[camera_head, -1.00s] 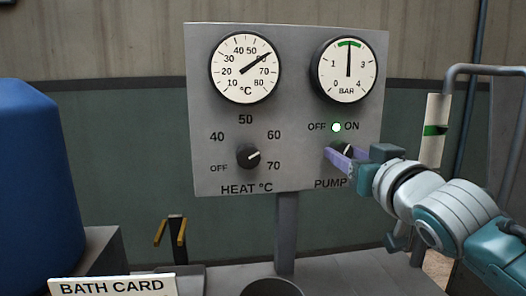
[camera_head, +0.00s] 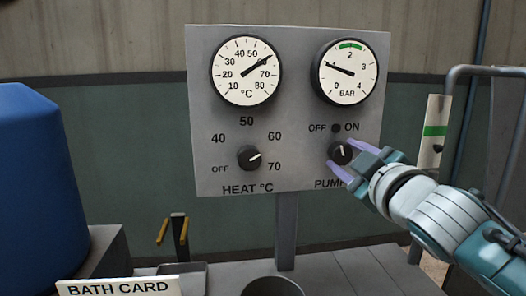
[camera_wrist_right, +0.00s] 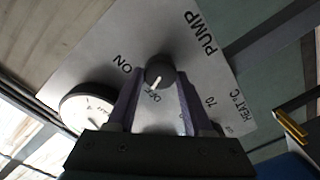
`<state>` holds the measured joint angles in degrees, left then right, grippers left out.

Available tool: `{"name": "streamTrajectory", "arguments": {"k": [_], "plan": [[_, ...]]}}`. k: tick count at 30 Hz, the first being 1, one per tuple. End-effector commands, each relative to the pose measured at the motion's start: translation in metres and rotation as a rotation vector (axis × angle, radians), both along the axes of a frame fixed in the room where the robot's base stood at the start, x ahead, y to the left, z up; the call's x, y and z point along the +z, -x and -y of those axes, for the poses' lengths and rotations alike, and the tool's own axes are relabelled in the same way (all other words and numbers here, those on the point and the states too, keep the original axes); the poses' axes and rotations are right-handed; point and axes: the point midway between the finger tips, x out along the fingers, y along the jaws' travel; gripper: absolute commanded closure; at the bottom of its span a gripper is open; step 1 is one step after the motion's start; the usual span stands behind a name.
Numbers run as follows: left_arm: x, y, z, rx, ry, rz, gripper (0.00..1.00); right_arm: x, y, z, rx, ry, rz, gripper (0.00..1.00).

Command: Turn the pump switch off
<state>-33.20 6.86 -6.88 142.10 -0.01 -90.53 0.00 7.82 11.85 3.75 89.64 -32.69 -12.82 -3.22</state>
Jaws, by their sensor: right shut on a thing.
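The pump switch (camera_head: 339,153) is a small black knob with a white mark, on the grey panel under the OFF and ON labels. Its mark tilts slightly left of upright in the head view. In the right wrist view the knob (camera_wrist_right: 158,72) sits between my fingers, and its white mark points to the OFF label. The lamp (camera_head: 336,128) above it is dark. My right gripper (camera_head: 354,160) has its purple fingers on either side of the knob, shut on it. The bar gauge (camera_head: 345,72) reads about 1. My left gripper is not in view.
The heat knob (camera_head: 249,157) sits to the left, below the temperature gauge (camera_head: 246,70). A blue tank (camera_head: 38,190) stands far left, with a black post with yellow prongs (camera_head: 172,231) nearby. A bath card (camera_head: 119,287) lies in front. A metal pipe (camera_head: 485,70) runs at right.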

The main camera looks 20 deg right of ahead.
Motion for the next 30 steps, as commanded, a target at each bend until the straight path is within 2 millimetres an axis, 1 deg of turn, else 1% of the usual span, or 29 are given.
{"name": "streamTrajectory", "arguments": {"k": [6,12,28,29,30], "plan": [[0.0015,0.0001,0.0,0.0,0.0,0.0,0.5,0.001,-0.0002,-0.0004,0.001,0.115,-0.025,1.0],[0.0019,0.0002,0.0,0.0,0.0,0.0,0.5,0.0008,-0.0003,-0.0006,0.002,0.173,-0.039,1.0],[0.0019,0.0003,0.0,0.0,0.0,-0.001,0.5,0.0006,-0.0003,-0.0008,0.001,0.193,-0.044,1.0],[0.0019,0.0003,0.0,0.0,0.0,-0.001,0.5,0.0006,-0.0003,-0.0008,0.001,0.193,-0.044,0.46],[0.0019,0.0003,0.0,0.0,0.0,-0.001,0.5,0.0005,-0.0003,-0.0007,0.001,0.193,-0.044,0.41]]}}
